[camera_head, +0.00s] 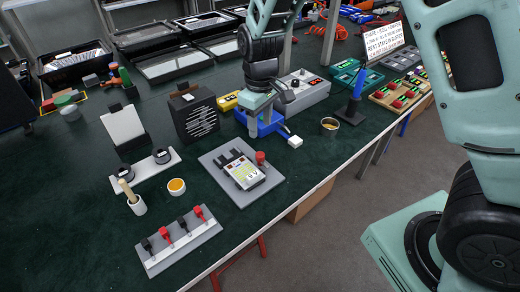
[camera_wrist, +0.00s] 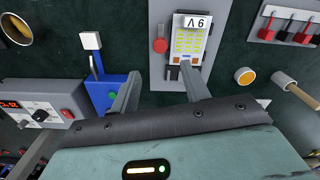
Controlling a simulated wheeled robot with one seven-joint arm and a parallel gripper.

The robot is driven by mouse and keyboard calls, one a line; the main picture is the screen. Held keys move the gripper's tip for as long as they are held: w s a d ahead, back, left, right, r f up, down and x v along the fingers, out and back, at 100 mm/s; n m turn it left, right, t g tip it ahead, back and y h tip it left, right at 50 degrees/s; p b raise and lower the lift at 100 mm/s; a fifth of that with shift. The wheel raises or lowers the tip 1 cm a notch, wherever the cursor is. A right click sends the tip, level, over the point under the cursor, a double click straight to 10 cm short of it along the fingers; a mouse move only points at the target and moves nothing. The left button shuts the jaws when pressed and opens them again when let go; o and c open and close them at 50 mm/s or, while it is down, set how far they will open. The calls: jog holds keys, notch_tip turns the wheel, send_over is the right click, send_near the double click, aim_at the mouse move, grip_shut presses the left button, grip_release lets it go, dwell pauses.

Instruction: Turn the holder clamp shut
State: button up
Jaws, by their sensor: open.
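A blue block (camera_head: 268,129) with a white-tipped lever (camera_head: 294,141) stands on the bench; I cannot tell for certain whether it is the holder clamp. In the wrist view the blue block (camera_wrist: 100,88) and its upright lever (camera_wrist: 93,50) are left of my fingers. A grey plate (camera_wrist: 150,78) carries a yellow-faced unit (camera_wrist: 189,42) with black clips and a red knob (camera_wrist: 160,46). My gripper (camera_head: 268,112) is over the blue block in the head view, partly hiding it. In the wrist view my gripper (camera_wrist: 162,72) is open, with nothing visible between its fingers.
A grey control box (camera_head: 303,92) is close behind my gripper. A black finned housing (camera_head: 195,112) stands to the left. A board with red and black clips (camera_head: 180,242) and an orange-filled cup (camera_head: 176,187) are at the front. Green bench top is bare at the far left.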

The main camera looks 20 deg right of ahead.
aim_at(260, 154)
notch_tip(260, 154, down, 10)
jog(key=shift+f, duration=0.2)
jog(key=c, duration=1)
